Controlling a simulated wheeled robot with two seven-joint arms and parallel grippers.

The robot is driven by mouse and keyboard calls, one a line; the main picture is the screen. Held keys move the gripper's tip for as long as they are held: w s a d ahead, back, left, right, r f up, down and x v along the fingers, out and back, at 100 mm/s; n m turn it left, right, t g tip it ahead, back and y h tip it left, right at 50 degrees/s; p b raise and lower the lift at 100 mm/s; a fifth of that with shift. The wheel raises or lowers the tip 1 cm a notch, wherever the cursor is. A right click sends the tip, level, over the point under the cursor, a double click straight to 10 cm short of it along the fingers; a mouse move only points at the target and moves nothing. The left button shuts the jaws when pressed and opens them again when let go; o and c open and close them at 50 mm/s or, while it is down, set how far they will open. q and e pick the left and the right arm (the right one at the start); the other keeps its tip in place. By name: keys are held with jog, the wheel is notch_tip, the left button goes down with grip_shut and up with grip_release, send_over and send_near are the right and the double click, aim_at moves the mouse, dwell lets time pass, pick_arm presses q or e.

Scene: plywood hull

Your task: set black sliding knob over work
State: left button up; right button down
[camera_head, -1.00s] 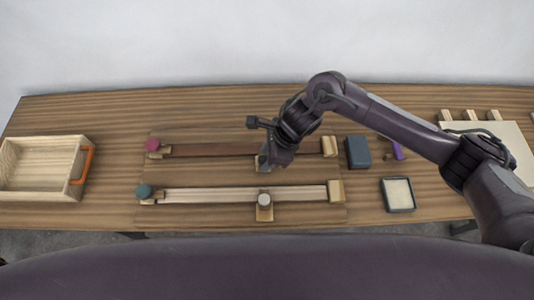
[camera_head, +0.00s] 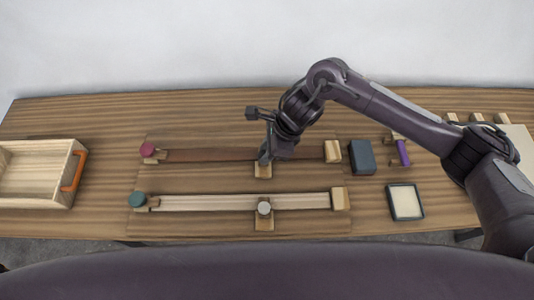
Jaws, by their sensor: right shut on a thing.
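Two sliding rails lie on a board on the table. The far rail (camera_head: 210,156) is dark, with a red knob (camera_head: 148,150) at its left end and a wooden block (camera_head: 332,151) at its right end. My right gripper (camera_head: 265,160) is shut at the middle of this rail, above a wooden carriage (camera_head: 263,172). What it grips is hidden by the fingers; the black sliding knob does not show apart from them. The near rail (camera_head: 225,202) is pale, with a grey-white knob (camera_head: 264,208) at its middle and a teal knob (camera_head: 137,199) at its left end. My left gripper is not in view.
A wooden crate (camera_head: 35,205) with an orange handle (camera_head: 73,171) stands at the left. Right of the rails are a dark blue block (camera_head: 361,157), a purple-handled tool (camera_head: 402,152) and a black-rimmed tray (camera_head: 405,202). A pale board (camera_head: 522,146) lies at the far right.

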jog(key=shift+r, duration=0.1)
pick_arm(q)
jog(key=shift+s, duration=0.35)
pick_arm(e)
jog(key=c, duration=1.1)
grip_release()
jog(key=shift+s, duration=0.1)
jog(key=shift+c, duration=0.2)
pick_arm(q)
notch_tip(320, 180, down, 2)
jog(key=shift+b, duration=1.05)
pick_arm(e)
jog(key=v, duration=0.7)
jog(key=shift+r, duration=0.35)
jog(key=shift+d, duration=0.15)
